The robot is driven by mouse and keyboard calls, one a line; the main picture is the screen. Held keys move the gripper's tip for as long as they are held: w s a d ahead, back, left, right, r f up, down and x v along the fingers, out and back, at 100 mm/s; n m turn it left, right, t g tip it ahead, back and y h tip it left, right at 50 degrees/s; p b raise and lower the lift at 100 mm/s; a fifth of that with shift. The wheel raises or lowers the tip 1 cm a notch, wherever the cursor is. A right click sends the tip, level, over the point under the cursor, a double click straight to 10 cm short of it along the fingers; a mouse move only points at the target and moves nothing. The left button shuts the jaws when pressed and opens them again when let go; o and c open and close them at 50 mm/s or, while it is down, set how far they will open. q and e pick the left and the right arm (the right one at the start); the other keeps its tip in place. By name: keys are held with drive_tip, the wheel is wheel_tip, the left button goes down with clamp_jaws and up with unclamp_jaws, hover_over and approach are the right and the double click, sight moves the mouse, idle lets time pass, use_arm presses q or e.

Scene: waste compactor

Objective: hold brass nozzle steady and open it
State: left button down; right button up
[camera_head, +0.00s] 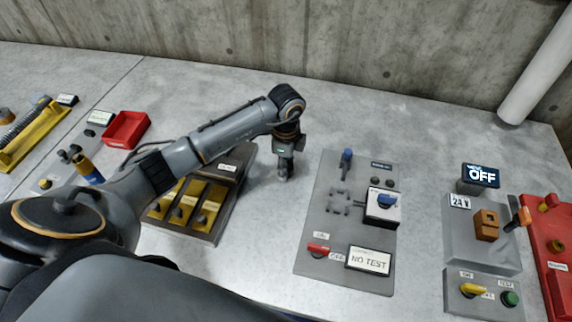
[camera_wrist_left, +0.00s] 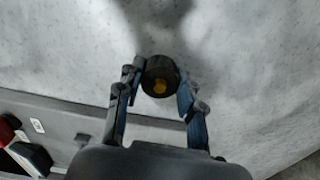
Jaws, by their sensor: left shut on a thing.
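In the head view the piece is mostly hidden by the gripper. A blue and yellow upright part (camera_head: 88,172) stands on a grey panel at the left. My right gripper is not in view.
The grey switch panel (camera_head: 318,235) with a "NO TEST" sign (camera_head: 368,260) is to the right. A red bin (camera_head: 125,128) stands at the left. The table behind the gripper is clear up to the concrete wall.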

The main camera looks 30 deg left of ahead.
use_arm(q)
drive_tip(key=shift+f, duration=0.2)
drive_tip(key=c, duration=0.8)
unclamp_jaws()
drive_tip(key=shift+c, duration=0.2)
drive_tip(key=shift+r, duration=0.15)
